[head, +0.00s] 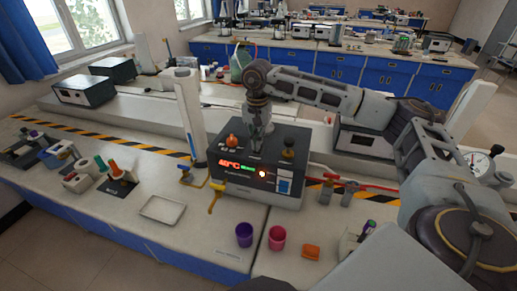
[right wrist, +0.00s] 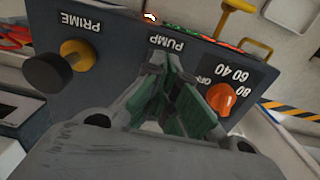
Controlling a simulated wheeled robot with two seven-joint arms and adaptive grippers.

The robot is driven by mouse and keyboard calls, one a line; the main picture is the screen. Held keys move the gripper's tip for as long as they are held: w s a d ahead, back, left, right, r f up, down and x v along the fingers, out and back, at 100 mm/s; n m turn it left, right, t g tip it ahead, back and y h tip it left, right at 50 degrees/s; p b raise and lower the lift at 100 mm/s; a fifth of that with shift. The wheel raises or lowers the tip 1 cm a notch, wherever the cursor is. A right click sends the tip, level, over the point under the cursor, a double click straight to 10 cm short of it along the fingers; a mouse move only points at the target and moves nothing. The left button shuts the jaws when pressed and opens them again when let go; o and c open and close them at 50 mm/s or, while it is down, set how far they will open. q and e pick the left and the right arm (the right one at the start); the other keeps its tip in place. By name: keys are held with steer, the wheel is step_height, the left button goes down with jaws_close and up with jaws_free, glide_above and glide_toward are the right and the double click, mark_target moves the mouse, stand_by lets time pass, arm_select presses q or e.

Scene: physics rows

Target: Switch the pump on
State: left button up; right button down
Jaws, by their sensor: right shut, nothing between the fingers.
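The grey control box (head: 258,188) stands on the bench, with a lit 40°C display and a glowing orange light (head: 262,174) on its front. In the right wrist view its dark top panel (right wrist: 118,60) carries the printed label PUMP (right wrist: 166,45). My right gripper (head: 257,150) points down at the top of the box, between the orange dial and the dark knob. It also shows in the right wrist view (right wrist: 165,65), shut and empty, right by the PUMP label. The pump switch itself is hidden behind the fingers; I cannot tell its position or whether they touch it.
Beside the gripper are an orange dial (right wrist: 221,98) and a dark PRIME knob (right wrist: 52,73). A white cylinder (head: 188,115) stands left of the box. A purple cup (head: 244,234) and a pink cup (head: 277,237) stand in front. The bench around the white tray (head: 162,209) is fairly clear.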

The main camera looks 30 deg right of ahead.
steer(key=shift+f+b, duration=0.85)
steer(key=shift+f, duration=0.4)
stand_by(1.6)
steer(key=shift+r, duration=0.1)
steer(key=shift+r+p, duration=0.3)
steer(key=shift+r, duration=0.05)
steer(key=shift+r+p, duration=1.6)
steer(key=shift+r, duration=1.5)
steer(key=shift+f, duration=0.1)
